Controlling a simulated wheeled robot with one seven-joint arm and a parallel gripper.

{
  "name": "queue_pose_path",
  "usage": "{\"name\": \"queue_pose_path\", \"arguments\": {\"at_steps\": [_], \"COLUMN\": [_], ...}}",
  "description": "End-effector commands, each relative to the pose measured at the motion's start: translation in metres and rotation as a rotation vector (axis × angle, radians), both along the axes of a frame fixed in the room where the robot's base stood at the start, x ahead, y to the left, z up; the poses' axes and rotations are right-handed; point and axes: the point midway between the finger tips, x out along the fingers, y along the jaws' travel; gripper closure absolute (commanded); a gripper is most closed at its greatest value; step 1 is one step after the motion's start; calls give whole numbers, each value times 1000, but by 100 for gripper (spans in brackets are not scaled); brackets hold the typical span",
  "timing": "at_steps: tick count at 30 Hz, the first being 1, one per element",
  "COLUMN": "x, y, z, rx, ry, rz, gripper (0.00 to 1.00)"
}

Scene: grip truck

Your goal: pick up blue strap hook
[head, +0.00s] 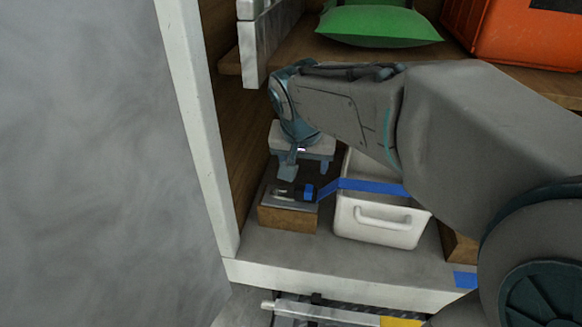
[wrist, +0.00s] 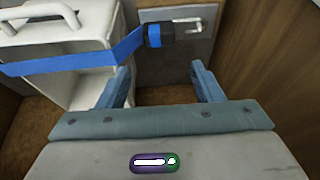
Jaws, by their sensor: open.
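The blue strap hook (head: 291,193) is a metal hook with a black and blue end. It lies on a grey plate on top of a wooden block (head: 287,218), left of a white case. In the wrist view the hook (wrist: 188,28) lies beyond the fingertips, near the top. The blue strap (head: 350,185) runs from it across the white case (head: 380,225). My gripper (head: 305,172) is open and empty, pointing down just behind the hook. In the wrist view both fingers of my gripper (wrist: 160,80) are spread, with a gap between them and the hook.
A wooden side wall (wrist: 265,50) stands close beside the block. A shelf (head: 300,45) with a green cushion (head: 380,25) and an orange box (head: 515,35) is above. The truck's white post (head: 195,120) is at the left. The white case limits room on the other side.

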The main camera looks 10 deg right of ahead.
Motion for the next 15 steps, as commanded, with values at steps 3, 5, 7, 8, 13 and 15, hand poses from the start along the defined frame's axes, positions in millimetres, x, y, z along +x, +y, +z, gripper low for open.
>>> {"name": "queue_pose_path", "arguments": {"at_steps": [3,5,7,8,13,15], "x": [7,11,16,18,25,26], "y": [-3,-5,-7,-8,-10,-11], "z": [-23,-35,-47,-52,-68,-71], "rx": [0,-1,-1,-1,0,1], "ry": [8,8,6,6,3,3], "rz": [0,-1,0,0,1,1], "gripper": [40,40,40,40,40,40]}}
